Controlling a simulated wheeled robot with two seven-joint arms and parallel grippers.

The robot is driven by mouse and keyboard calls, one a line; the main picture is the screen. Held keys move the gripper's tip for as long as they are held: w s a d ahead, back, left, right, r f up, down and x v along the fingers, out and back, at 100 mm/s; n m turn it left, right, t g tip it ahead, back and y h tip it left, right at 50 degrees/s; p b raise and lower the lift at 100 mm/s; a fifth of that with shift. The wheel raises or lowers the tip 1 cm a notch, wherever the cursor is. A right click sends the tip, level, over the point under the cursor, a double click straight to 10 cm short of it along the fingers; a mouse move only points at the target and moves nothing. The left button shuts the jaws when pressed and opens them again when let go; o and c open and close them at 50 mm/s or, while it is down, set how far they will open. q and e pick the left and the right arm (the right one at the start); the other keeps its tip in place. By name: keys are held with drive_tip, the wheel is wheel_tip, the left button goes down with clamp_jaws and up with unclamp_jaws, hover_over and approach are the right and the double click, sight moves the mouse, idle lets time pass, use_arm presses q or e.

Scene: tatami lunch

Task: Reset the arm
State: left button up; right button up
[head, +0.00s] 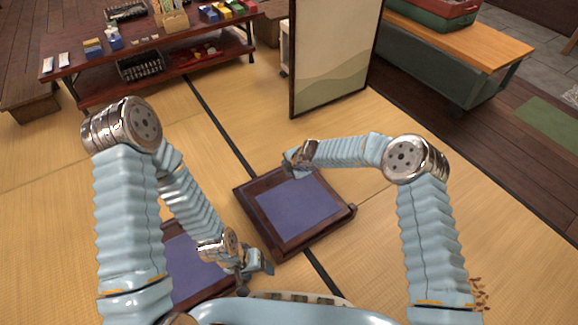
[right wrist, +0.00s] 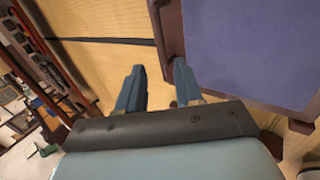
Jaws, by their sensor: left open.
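My left arm comes in from the left in the head view and bends down. Its gripper (head: 262,264) is open and empty, low at the centre, near the right edge of a dark-framed low table with a blue-purple top (head: 190,262). My right arm reaches left from the right side. Its gripper (head: 292,160) is at the far edge of a second low table of the same kind (head: 248,212). The right wrist view shows its two blue fingers (right wrist: 158,80) apart with nothing between them. The right fingertips are partly unclear in the head view.
A folding screen (head: 333,55) stands beyond the second low table. A long dark shelf table (head: 150,50) with small boxes and a black basket (head: 140,66) is at the back left. A wood-topped counter (head: 460,45) is at the back right. Tatami between them is clear.

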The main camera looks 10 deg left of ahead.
idle(0.3)
drive_tip(key=s+d+n+g+h+p, duration=0.1)
drive_tip(key=s+d+n+p, duration=0.3)
drive_tip(key=s+d+n, duration=0.55)
drive_tip(key=s+d+n+g+h+p, duration=0.1)
drive_tip(key=s+d+n+p, duration=0.35)
drive_tip(key=n, duration=1.05)
drive_tip(key=s+d+r+n+g+y+p, duration=0.1)
drive_tip(key=s+d+r+n, duration=0.1)
drive_tip(key=s+n, duration=0.8)
drive_tip(key=s+d+r+n+g+p, duration=0.1)
drive_tip(key=s+r+n, duration=0.3)
drive_tip(key=s+n, duration=0.6)
drive_tip(key=shift+s+d+r+g+y, duration=0.25)
drive_tip(key=shift+s+d+g+y, duration=0.15)
drive_tip(key=shift+s+d, duration=0.35)
